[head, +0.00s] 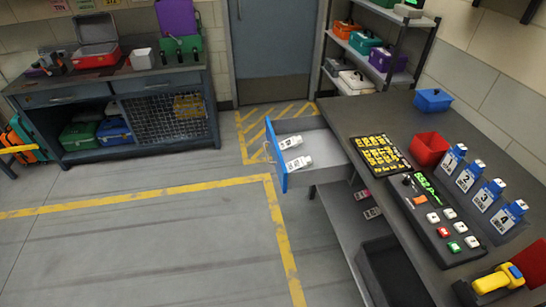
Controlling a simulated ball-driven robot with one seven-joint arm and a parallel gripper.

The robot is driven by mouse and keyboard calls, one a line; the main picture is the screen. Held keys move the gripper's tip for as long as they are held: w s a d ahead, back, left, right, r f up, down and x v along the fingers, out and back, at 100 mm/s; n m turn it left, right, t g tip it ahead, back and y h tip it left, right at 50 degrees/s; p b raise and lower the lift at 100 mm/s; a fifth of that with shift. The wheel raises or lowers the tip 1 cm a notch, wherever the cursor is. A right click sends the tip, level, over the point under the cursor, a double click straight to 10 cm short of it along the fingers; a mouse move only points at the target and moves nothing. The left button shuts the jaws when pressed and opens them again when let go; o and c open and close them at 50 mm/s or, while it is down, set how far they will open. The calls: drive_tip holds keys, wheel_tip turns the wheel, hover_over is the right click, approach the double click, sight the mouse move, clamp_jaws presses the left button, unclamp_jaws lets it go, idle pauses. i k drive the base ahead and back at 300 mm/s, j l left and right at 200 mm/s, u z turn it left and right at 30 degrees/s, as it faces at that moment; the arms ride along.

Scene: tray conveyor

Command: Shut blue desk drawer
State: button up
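The desk drawer's blue front (276,158) stands out to the left of the grey desk (345,118). The drawer is pulled open, with its grey open box (325,158) between the front and the desk. Two white bottles with dark labels, an upper one (289,142) and a lower one (298,163), lie inside the drawer. My gripper is not in view.
The desk top holds a red bin (429,149), a blue box (433,100), a black control panel (440,222) and several numbered bottles. A dark bin (392,275) is below. Yellow-lined floor (180,245) left of the drawer is clear. A workbench (110,92) stands at the back left.

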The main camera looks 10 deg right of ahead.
sight(331, 163)
drive_tip(key=i+j, duration=0.25)
drive_tip(key=i, duration=0.2)
drive_tip(key=i+j, duration=0.2)
drive_tip(key=i, duration=0.25)
drive_tip(key=i+j, duration=0.25)
drive_tip(key=i, duration=0.2)
drive_tip(key=i+j, duration=0.25)
drive_tip(key=i, duration=0.2)
drive_tip(key=i+j, duration=0.25)
drive_tip(key=i, duration=0.2)
drive_tip(key=l+z, duration=0.05)
